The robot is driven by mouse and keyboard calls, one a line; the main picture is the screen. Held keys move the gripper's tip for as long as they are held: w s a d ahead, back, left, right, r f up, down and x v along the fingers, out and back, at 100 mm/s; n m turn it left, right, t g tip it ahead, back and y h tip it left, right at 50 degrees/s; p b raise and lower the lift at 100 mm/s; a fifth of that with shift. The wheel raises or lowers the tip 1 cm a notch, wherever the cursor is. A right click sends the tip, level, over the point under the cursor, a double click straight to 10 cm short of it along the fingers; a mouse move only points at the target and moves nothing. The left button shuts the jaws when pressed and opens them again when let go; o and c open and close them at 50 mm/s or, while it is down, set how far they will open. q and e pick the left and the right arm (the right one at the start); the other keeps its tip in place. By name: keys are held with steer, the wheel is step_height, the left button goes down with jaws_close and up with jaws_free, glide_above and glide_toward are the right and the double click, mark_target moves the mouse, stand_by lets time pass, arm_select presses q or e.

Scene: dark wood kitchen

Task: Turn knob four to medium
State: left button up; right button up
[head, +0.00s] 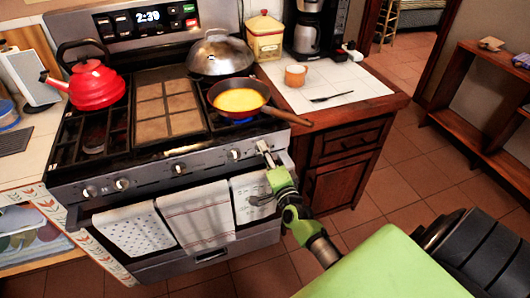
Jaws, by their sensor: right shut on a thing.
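The stove's front panel (205,163) carries a row of round silver knobs. From the left, they show as a first knob (90,191), a second knob (121,183), a third knob (178,168) and another knob (234,154) further right. My right gripper (266,151) reaches the right end of the panel and is shut on the rightmost knob there, which its fingers mostly hide. That knob's turn angle cannot be told. The knob just left of it is uncovered. My left gripper is not in view.
Towels (195,214) hang below the knobs.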

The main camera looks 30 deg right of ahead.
steer(key=shift+r, duration=0.15)
steer(key=o, duration=1.1)
steer(key=shift+w, duration=0.1)
steer(key=shift+s+a+f, duration=0.1)
steer(key=shift+s+f, duration=0.1)
steer(key=shift+s, duration=0.25)
steer(key=v, duration=1.1)
